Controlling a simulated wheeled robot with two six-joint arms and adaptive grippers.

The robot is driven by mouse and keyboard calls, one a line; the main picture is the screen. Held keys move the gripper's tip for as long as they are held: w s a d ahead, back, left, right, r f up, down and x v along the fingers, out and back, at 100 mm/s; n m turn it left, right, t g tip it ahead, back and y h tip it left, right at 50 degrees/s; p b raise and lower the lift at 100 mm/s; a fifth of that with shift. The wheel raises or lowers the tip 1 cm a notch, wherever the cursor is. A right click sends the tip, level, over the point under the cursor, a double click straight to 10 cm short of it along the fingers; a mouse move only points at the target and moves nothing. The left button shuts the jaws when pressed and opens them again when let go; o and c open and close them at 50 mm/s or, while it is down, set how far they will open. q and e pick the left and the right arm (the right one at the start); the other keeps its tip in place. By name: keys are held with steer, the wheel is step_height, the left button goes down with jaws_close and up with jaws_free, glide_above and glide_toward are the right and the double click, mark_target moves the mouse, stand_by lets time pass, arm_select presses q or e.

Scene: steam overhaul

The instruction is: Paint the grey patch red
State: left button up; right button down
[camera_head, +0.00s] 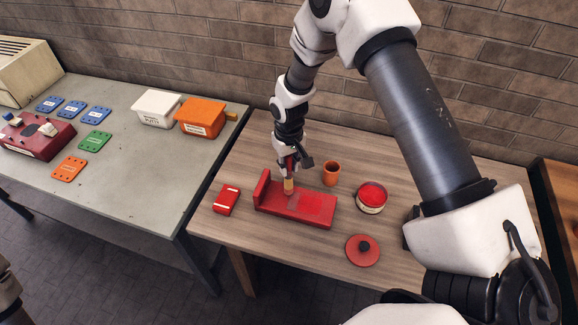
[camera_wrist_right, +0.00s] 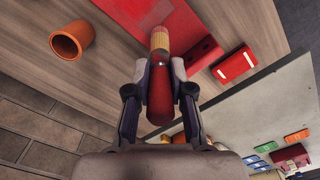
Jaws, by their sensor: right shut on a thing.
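My right gripper (camera_head: 289,170) is shut on a brush, above the left part of a red metal piece (camera_head: 270,205) with an upright end at its left. The brush (camera_wrist_right: 159,103) has a red handle and a tan head, and it points down. In the head view its tan head (camera_head: 288,187) is at or just above the flat top; contact is unclear. The patch (camera_head: 312,204) on that top looks a duller, paler red than its surround, and little plain grey shows. An open tin of red paint (camera_head: 371,197) stands to the right. My left gripper is not in view.
An orange-brown cup (camera_head: 331,173) stands behind the red piece. A grey bench (camera_head: 130,150) with tubs and coloured plates adjoins on the left.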

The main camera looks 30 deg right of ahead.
steer(key=shift+s+d+r+p, duration=0.1)
steer(key=shift+r+p, duration=0.2)
steer(key=shift+r, duration=0.3)
steer(key=shift+s+d+r+p, duration=0.1)
steer(key=shift+r+p, duration=0.15)
steer(key=shift+r, duration=0.3)
steer(key=shift+w+a+r+p, duration=0.15)
steer(key=shift+w+r+p, duration=0.05)
steer(key=shift+r+p, duration=0.75)
steer(key=shift+r, duration=0.35)
steer(key=shift+s+r, duration=0.1)
steer(key=shift+r, duration=0.15)
steer(key=shift+f, duration=0.1)
